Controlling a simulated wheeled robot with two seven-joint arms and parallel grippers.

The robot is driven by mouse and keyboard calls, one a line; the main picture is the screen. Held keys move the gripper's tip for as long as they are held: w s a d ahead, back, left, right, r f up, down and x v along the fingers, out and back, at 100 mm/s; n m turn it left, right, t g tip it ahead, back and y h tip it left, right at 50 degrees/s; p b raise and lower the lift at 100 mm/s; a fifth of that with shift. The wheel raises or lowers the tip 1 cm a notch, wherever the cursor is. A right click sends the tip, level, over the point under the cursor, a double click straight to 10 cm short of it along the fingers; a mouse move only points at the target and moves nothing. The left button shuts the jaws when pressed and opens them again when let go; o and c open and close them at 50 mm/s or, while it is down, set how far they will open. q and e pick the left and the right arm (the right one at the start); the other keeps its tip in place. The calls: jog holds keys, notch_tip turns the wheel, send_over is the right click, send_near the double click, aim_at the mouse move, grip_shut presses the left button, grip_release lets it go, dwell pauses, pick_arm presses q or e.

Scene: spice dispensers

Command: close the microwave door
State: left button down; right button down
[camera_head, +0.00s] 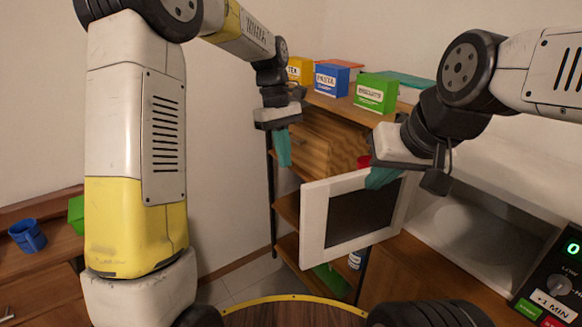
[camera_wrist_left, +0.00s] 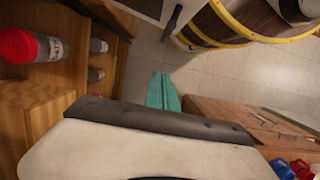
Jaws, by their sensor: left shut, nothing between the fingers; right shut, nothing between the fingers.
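The microwave door (camera_head: 312,232), a white frame around a dark window, stands open in the head view. The microwave (camera_head: 470,235) is at the right, with its grey interior exposed. My right gripper (camera_head: 382,178) is shut and empty, its teal fingers overlapping the door's upper edge near the hinge side; I cannot tell whether they touch. My left gripper (camera_head: 283,148) is shut and empty, above and left of the door, apart from it. Its teal fingers also show in the left wrist view (camera_wrist_left: 163,92), pointing at open floor.
A wooden shelf unit (camera_head: 325,138) behind the door carries yellow, blue (camera_head: 332,79) and green (camera_head: 376,92) boxes. The left wrist view shows a red-lidded jar (camera_wrist_left: 40,46) on a shelf. A blue mug (camera_head: 27,235) stands on the left counter. Floor (camera_head: 240,285) is clear between.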

pick_arm(q)
jog(key=s+d+f, duration=0.3)
jog(key=s+f, duration=0.2)
jog(key=f, duration=0.3)
jog(key=shift+d+f, duration=0.3)
jog(key=shift+f, duration=0.05)
jog(key=shift+s, duration=0.15)
